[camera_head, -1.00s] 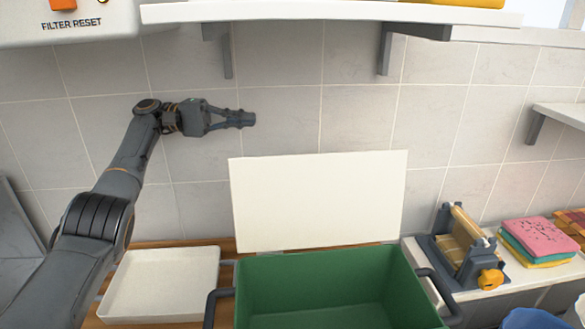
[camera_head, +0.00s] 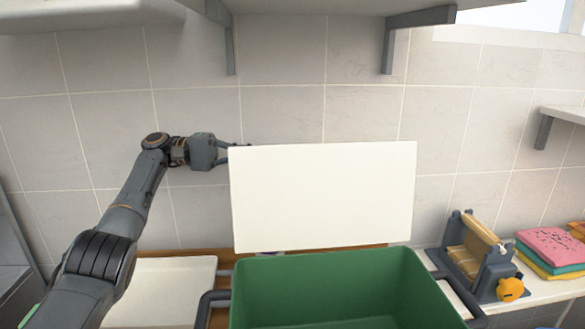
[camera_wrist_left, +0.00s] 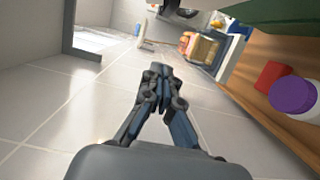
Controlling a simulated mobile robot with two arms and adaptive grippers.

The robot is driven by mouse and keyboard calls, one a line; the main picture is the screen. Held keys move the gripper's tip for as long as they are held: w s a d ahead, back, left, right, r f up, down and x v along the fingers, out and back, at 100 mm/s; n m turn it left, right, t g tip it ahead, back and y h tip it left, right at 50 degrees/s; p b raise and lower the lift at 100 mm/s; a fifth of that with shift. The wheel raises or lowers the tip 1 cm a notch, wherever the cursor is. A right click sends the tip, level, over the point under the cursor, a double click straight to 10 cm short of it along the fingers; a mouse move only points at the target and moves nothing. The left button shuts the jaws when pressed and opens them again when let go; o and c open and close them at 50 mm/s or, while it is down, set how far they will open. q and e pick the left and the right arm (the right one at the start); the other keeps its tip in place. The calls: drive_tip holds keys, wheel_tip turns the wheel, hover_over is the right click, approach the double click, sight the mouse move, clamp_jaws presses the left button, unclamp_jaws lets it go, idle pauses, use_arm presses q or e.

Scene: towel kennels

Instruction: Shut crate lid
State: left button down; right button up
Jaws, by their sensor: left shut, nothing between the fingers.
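The green crate (camera_head: 330,285) stands at the bottom middle of the head view, with dark handles at its sides. Its white lid (camera_head: 323,197) stands up nearly vertical at the crate's back edge, so the crate is open. My left gripper (camera_head: 237,146) is at the lid's top left corner. Its fingertips are partly hidden behind the lid; I cannot tell whether they touch it. In the left wrist view the fingers (camera_wrist_left: 160,75) are shut together with nothing between them. My right gripper is in neither view.
A white tray (camera_head: 165,285) lies left of the crate. A roller device with a yellow knob (camera_head: 477,252) and folded towels (camera_head: 550,250) are at the right. A wall shelf (camera_head: 330,6) hangs above. Red (camera_wrist_left: 272,75) and purple (camera_wrist_left: 292,95) items show in the wrist view.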

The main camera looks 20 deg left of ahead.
sight(293, 162)
use_arm(q)
drive_tip(key=shift+s+d+r+p, duration=0.1)
drive_tip(key=shift+s+d+p, duration=0.35)
drive_tip(key=shift+d, duration=1.3)
drive_tip(key=shift+s+d+f+p, duration=0.1)
drive_tip(key=shift+s+d+p, duration=0.35)
drive_tip(key=shift+d, duration=1.3)
drive_tip(key=shift+s+d+r+p, duration=0.1)
drive_tip(key=shift+s+d+p, duration=0.35)
drive_tip(key=shift+d, duration=1.3)
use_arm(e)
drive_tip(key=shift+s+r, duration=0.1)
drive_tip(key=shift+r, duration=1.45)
use_arm(q)
drive_tip(key=shift+w, duration=0.15)
